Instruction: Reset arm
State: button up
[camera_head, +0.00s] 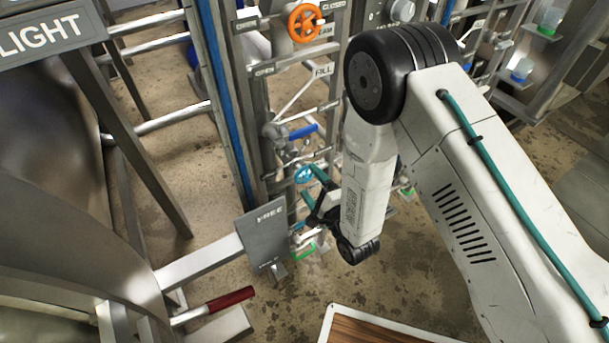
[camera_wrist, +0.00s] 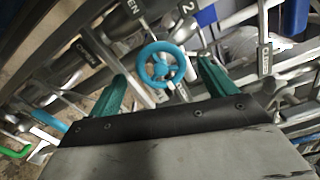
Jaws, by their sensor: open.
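My white arm (camera_head: 367,180) reaches down in the head view, in front of the valve rack. My gripper (camera_head: 307,182) has teal fingers. In the wrist view my gripper (camera_wrist: 160,75) is open, its two fingers wide apart with nothing held between them. A light blue handwheel (camera_wrist: 161,64) shows between and beyond the fingers. I cannot tell whether a finger touches it. The handwheel also shows in the head view (camera_head: 303,174), close to the fingers and partly hidden by them.
An orange handwheel (camera_head: 304,22) and a blue lever (camera_head: 303,131) are on the rack. A grey FREE plate (camera_head: 262,236) and a red handle (camera_head: 231,298) stand to the left. A wood-topped surface (camera_head: 365,338) is at the bottom. Floor shows open right of the FREE plate.

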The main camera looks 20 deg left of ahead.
jog(key=shift+v, duration=1.3)
